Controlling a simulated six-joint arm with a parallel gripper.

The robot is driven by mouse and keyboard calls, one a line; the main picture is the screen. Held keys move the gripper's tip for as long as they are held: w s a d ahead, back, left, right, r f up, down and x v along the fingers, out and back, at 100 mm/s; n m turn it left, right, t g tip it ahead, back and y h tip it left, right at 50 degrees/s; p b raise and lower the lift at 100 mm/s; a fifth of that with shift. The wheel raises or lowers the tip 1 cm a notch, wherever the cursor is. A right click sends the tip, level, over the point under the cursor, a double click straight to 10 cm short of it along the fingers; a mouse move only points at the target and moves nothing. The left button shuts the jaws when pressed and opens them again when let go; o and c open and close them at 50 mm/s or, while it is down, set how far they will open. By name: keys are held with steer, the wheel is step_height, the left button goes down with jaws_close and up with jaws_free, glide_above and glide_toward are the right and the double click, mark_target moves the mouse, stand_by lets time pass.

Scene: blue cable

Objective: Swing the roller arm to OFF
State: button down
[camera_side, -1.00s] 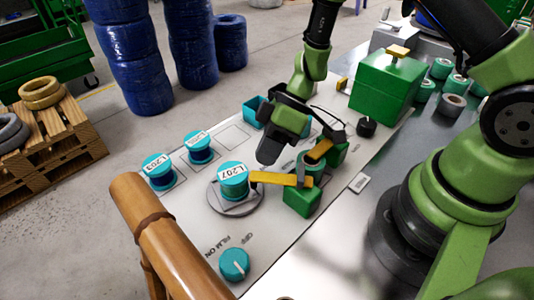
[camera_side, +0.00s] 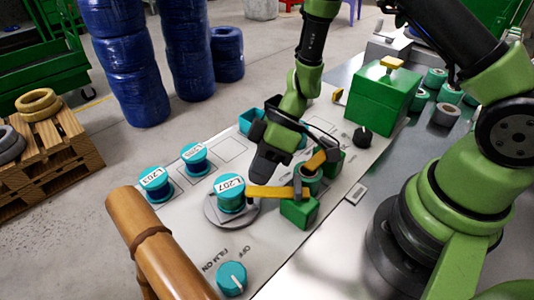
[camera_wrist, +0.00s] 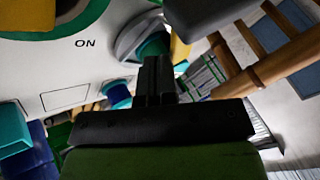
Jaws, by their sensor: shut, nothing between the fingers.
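A yellow bar (camera_side: 278,192), seemingly the roller arm, runs from a green block (camera_side: 299,212) to the side of the teal spool labelled L207 (camera_side: 229,192) on a round grey plate. A shorter yellow piece (camera_side: 315,160) angles beside a second green block behind it. My gripper (camera_side: 263,172) is shut and empty, pointing down just behind the yellow bar; I cannot tell whether it touches it. The wrist view shows its closed fingers (camera_wrist: 157,75) and a printed ON label (camera_wrist: 86,43). The gripper hides part of the panel.
Two more labelled spools (camera_side: 194,158) (camera_side: 155,183) stand on the panel at left. A teal knob (camera_side: 231,278) is marked FILM ON and OFF. A bamboo post (camera_side: 160,245) stands at the front left. A green box (camera_side: 384,92) and a black knob (camera_side: 362,137) lie behind.

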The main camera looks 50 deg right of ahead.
steer(key=w+d, duration=0.1)
steer(key=d, duration=0.1)
steer(key=w+d+r, duration=0.1)
steer(key=w, duration=0.1)
steer(key=shift+d, duration=0.35)
steer(key=v, duration=0.8)
steer(key=shift+r, duration=0.3)
steer(key=shift+w+d, duration=0.1)
steer(key=shift+d, duration=0.05)
steer(key=shift+s+d, duration=0.45)
steer(key=shift+d, duration=0.2)
steer(key=shift+f, duration=0.15)
steer(key=x, duration=1)
steer(key=shift+a+f, duration=0.15)
steer(key=shift+a, duration=0.05)
steer(key=shift+s+a, duration=0.75)
steer(key=shift+a, duration=0.15)
steer(key=shift+s+a+r, duration=0.25)
steer(key=shift+s+a, duration=0.15)
steer(key=shift+a, duration=0.1)
